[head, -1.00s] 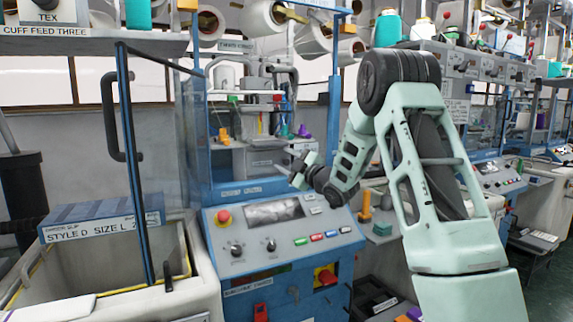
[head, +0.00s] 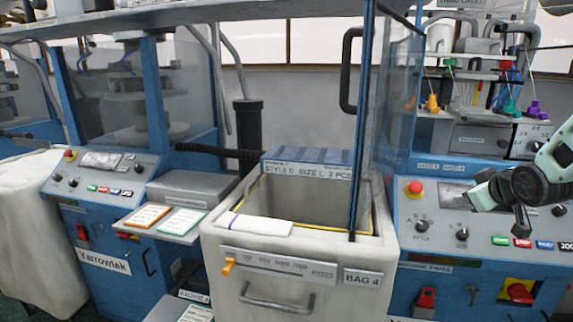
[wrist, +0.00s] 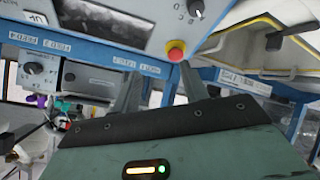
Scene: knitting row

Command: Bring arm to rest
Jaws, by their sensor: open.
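My gripper (head: 494,205) is at the right edge of the head view, in front of the sloped control panel (head: 432,208) of a blue knitting machine. Its jaws are open with nothing seen between them. Only the forward end of my arm shows there; the rest is out of the picture. In the wrist view the two fingers of my gripper (wrist: 160,85) stand apart. Beyond them are the panel's dark screen and its red stop button (wrist: 176,50). I cannot tell the exact gap between fingers and panel.
Another machine (head: 100,240) and a shelf with cards (head: 163,226) are further left.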

